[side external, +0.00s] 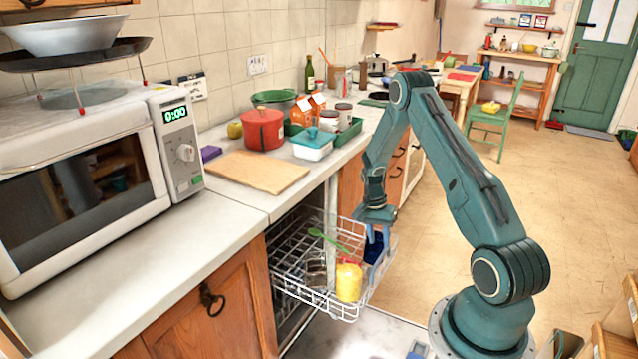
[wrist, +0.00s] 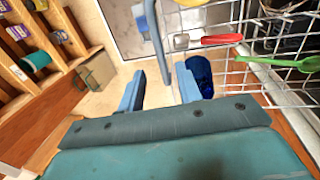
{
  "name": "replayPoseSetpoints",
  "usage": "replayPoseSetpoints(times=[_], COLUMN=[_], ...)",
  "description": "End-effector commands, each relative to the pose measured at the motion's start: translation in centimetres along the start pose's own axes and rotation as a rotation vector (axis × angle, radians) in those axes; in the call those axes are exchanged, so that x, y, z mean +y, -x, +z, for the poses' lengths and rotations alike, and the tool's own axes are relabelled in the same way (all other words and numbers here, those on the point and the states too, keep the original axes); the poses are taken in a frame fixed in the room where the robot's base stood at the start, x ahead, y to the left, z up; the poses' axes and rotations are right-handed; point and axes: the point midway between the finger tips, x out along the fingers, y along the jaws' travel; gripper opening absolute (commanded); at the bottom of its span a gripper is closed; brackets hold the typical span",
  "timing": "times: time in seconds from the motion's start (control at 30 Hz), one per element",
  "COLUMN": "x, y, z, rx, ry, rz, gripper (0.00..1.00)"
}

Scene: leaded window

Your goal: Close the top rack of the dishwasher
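The dishwasher's top rack (side external: 330,303) is white wire and is pulled out from under the counter in the side view. It holds a yellow item (side external: 348,282), a green utensil (side external: 327,240) and a dark blue cup (side external: 374,248). My gripper (side external: 376,232) points down at the rack's outer side, by the blue cup. In the wrist view my gripper (wrist: 160,92) has its two blue fingers apart. A blue-grey bar (wrist: 154,42) runs down between them; I cannot tell whether it touches either finger. The rack wires (wrist: 270,62) lie right of the fingers.
The counter (side external: 215,205) above the rack carries a microwave (side external: 85,190), a cutting board (side external: 257,171) and a red pot (side external: 263,128). A pale metallic surface (side external: 350,338) lies below the rack. Wooden shelves (wrist: 30,55) stand left in the wrist view. Open floor lies beyond the rack.

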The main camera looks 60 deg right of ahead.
Motion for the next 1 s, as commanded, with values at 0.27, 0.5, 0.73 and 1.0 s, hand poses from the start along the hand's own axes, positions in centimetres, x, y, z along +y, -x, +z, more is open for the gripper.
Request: replayPoseSetpoints(times=[0.27,0.5,0.73,1.0], x=[0.0,0.0,0.0,0.0], y=[-3.9,-5.4,-5.6,-5.6], z=[0.0,-0.1,-0.1,-0.1], rx=[-0.001,0.001,0.001,0.001], ry=[0.0,0.0,0.0,0.0], rz=[0.001,0.0,-0.001,-0.001], gripper=[0.34,0.34,0.34,0.03])
